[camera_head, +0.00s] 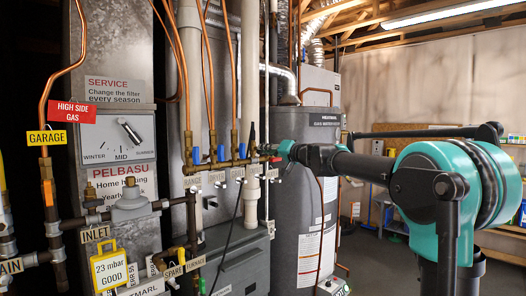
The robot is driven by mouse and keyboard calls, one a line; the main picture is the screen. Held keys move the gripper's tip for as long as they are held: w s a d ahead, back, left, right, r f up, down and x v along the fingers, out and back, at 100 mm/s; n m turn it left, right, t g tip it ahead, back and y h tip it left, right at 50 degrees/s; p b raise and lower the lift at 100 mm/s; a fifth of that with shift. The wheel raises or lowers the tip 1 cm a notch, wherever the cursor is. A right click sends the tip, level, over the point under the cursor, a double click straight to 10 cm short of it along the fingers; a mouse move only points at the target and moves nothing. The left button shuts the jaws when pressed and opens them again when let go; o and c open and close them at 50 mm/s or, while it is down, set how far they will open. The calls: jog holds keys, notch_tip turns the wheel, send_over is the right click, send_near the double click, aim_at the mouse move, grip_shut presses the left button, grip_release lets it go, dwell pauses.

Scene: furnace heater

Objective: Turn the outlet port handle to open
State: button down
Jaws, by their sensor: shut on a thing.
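A brass manifold (228,163) runs across the middle of the head view, with copper pipes rising from it. Several small valve handles sit along it, including blue ones (220,153). My gripper (283,152) reaches in from the right to the manifold's right end. It is shut on a small handle there, which its fingers mostly hide. A bit of red (277,159) shows just below the fingertips. The handle's angle cannot be told.
A grey tank (310,215) stands right behind my gripper. A white vertical pipe (252,190) and a black cable hang close to its left. The furnace panel (120,135) and inlet piping (130,205) are at left. Open floor and shelves lie at right.

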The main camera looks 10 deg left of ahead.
jog(key=n, duration=0.4)
jog(key=shift+n, duration=0.3)
jog(key=n, duration=0.3)
jog(key=shift+n, duration=0.4)
jog(key=c, duration=1.4)
grip_release()
jog(key=shift+c, duration=0.2)
jog(key=shift+d, duration=0.1)
jog(key=v, duration=0.7)
